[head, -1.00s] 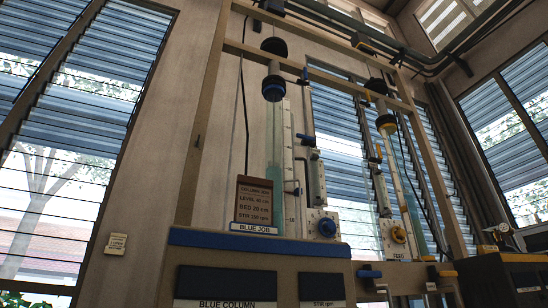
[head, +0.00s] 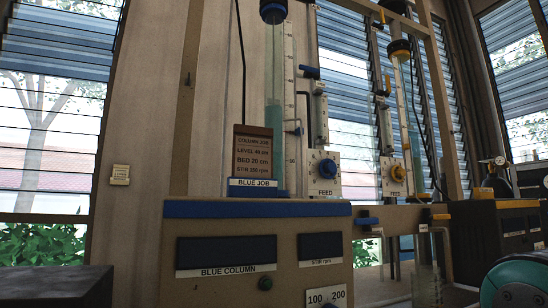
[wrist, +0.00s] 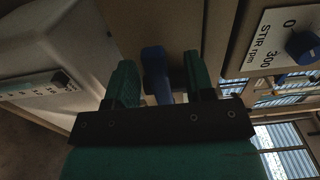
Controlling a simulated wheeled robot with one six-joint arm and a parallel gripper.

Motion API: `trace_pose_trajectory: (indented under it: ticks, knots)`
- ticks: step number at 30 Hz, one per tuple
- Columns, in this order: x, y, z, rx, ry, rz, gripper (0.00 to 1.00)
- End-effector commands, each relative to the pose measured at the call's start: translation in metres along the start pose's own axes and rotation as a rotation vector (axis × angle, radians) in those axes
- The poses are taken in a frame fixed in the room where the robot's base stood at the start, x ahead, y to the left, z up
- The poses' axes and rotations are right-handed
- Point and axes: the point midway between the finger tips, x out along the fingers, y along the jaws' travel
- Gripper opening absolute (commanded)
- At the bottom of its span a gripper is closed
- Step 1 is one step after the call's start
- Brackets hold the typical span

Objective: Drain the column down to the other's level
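The blue-capped glass column (head: 275,90) stands behind the blue-trimmed console, with blue-green liquid (head: 274,150) in its lower part. The yellow-capped column (head: 401,90) stands to its right; its liquid level is hard to make out. A blue handle (head: 367,221) sits below and right of the blue column, and a yellow handle (head: 441,217) is farther right. In the wrist view my gripper (wrist: 160,75) is open, its green fingers on either side of a blue handle (wrist: 155,72), with gaps on both sides. My gripper's fingers are out of the head view.
A job card (head: 262,155) stands on the console (head: 256,209). Blue (head: 327,168) and yellow (head: 397,173) feed knobs sit by the columns. A stir dial with a blue knob (wrist: 303,46) is right of my gripper. A dark box (head: 490,235) stands at the right.

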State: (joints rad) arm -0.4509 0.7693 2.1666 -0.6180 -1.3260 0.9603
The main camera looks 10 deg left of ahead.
Motion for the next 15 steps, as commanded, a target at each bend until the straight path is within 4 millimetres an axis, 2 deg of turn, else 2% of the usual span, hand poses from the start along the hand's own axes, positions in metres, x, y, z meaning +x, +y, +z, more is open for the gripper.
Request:
trace_pose_trajectory:
  ticks: [5,15]
  knots:
    - [-0.002,0.003,0.000,-0.001,-0.001,0.002,0.49]
    - [-0.036,0.007,0.000,-0.002,-0.001,0.002,0.49]
